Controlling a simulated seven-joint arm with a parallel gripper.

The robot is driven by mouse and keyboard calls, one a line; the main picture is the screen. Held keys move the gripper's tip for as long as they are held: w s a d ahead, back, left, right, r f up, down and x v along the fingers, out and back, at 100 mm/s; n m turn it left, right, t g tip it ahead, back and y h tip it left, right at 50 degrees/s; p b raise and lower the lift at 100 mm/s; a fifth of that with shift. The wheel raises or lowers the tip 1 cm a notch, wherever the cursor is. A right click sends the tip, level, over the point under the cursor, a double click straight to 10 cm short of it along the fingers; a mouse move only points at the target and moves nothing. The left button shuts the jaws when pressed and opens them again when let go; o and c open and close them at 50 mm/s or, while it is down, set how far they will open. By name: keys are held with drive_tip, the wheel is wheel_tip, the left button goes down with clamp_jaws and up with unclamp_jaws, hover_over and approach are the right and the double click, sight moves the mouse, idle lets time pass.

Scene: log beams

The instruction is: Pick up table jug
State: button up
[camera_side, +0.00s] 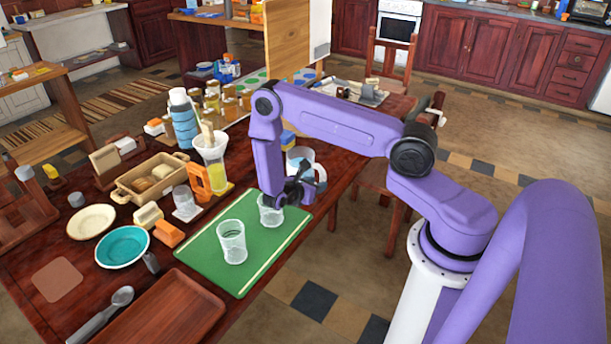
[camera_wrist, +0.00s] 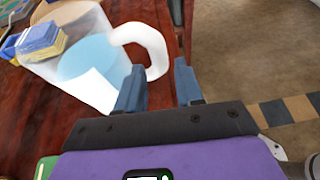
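The table jug is a clear jug with a thick white handle. In the side view the jug (camera_side: 302,156) stands on the table just behind my gripper (camera_side: 294,190), partly hidden by it. In the wrist view the jug (camera_wrist: 82,60) fills the upper left, with its handle (camera_wrist: 157,50) curving toward the right. My gripper (camera_wrist: 158,88) is open, with its two blue-grey fingers apart and nothing seen between them. The handle lies just ahead of the fingertips in the picture, nearer the left finger. I cannot tell whether they touch.
Two clear glasses stand on the green mat (camera_side: 190,250), one glass (camera_side: 232,242) in front and one (camera_side: 268,212) right under my gripper. A blue and yellow sponge-like item (camera_wrist: 40,42) is near the jug's left side. Open floor (camera_wrist: 240,50) lies beyond the table's right edge.

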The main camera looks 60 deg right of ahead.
drive_tip(key=shift+x, duration=3.5)
clamp_jaws()
